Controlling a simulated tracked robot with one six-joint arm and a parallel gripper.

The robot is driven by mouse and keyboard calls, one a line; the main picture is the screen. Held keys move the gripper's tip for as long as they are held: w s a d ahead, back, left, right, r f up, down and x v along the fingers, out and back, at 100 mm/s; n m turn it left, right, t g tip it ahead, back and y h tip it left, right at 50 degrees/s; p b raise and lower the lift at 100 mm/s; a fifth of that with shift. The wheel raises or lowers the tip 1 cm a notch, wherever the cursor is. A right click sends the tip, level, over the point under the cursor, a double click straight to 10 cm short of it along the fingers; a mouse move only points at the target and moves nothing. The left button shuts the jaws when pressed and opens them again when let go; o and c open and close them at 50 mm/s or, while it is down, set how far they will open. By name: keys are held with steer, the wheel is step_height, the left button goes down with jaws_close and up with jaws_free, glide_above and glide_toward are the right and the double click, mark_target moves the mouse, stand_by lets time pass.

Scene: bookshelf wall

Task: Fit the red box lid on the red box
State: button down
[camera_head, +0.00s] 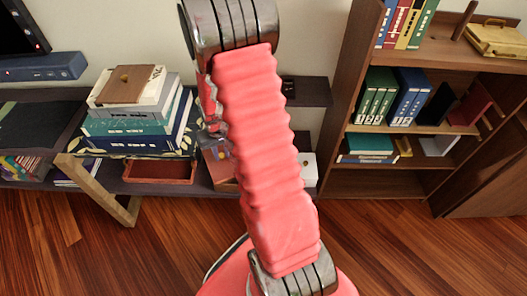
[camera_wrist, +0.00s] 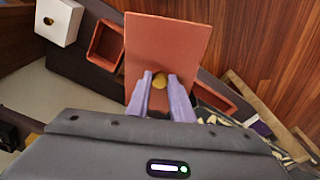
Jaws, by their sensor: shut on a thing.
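My gripper (camera_wrist: 160,76) is shut on the brass knob of the red box lid (camera_wrist: 167,42), a flat reddish rectangle, in the wrist view. The lid is held above the low shelf. The red box (camera_head: 160,172) is a wide, shallow, open box on the low shelf, left of my arm in the head view. In the wrist view, part of the red box (camera_wrist: 218,94) shows to the right of the lid, and the rest is hidden behind the lid and fingers. My arm hides most of my gripper in the head view.
A smaller open reddish-brown box (camera_wrist: 106,46) and a white box with a knob (camera_wrist: 60,20) stand left of the lid in the wrist view. A bookcase (camera_head: 335,110) stands at right.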

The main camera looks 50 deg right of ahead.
steer(key=w+a+r+n, duration=0.2)
steer(key=w+a+r, duration=0.3)
steer(key=a+r, duration=0.3)
steer(key=w+a+r+n, duration=0.2)
steer(key=w+a+r, duration=0.3)
steer(key=a+r, duration=0.3)
steer(key=a, duration=0.3)
steer(key=shift+a+n+y, duration=0.35)
steer(key=shift+n+y, duration=0.05)
